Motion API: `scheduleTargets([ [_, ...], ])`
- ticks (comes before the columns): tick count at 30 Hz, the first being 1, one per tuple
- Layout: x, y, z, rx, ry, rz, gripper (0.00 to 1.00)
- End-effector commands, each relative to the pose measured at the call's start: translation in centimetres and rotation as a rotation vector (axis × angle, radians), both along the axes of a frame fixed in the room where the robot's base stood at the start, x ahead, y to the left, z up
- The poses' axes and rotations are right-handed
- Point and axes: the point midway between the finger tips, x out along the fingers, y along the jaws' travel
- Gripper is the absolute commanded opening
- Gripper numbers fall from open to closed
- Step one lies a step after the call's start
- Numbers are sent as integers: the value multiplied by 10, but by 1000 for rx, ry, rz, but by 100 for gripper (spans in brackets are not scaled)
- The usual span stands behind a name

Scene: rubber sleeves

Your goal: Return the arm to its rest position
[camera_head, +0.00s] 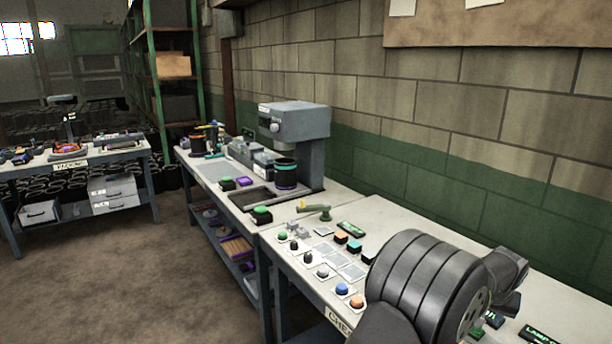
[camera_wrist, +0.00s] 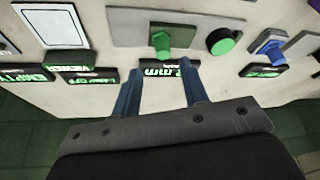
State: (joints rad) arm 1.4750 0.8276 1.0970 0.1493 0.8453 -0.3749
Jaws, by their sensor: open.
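My arm (camera_head: 425,285) fills the lower right of the head view, over the bench nearest the camera. Its gripper is hidden behind it there. In the wrist view my gripper (camera_wrist: 158,72) shows two blue fingers standing apart with nothing between them. Beyond the fingertips is a pale panel or bench surface (camera_wrist: 98,95). On it are a green knob or lever (camera_wrist: 161,42) on a grey plate and a round green button (camera_wrist: 223,41). I cannot tell whether the fingers touch the surface.
A blue knob (camera_wrist: 270,48) and labels with green lettering lie around the fingers. The near bench (camera_head: 385,212) carries several coloured buttons and small plates. A grey press (camera_head: 295,135) stands on the bench behind. A block wall (camera_head: 440,150) runs along the right.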

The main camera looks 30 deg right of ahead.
Motion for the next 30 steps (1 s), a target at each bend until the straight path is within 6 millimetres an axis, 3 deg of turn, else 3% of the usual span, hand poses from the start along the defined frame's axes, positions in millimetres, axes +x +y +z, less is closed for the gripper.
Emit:
scheduleTargets([
  [6,7,-14,-38,1,0,1,40],
  [12,10,-21,-57,0,0,1,40],
  [24,15,-22,-57,0,0,0,40],
  [30,15,-22,-57,0,0,0,80],
])
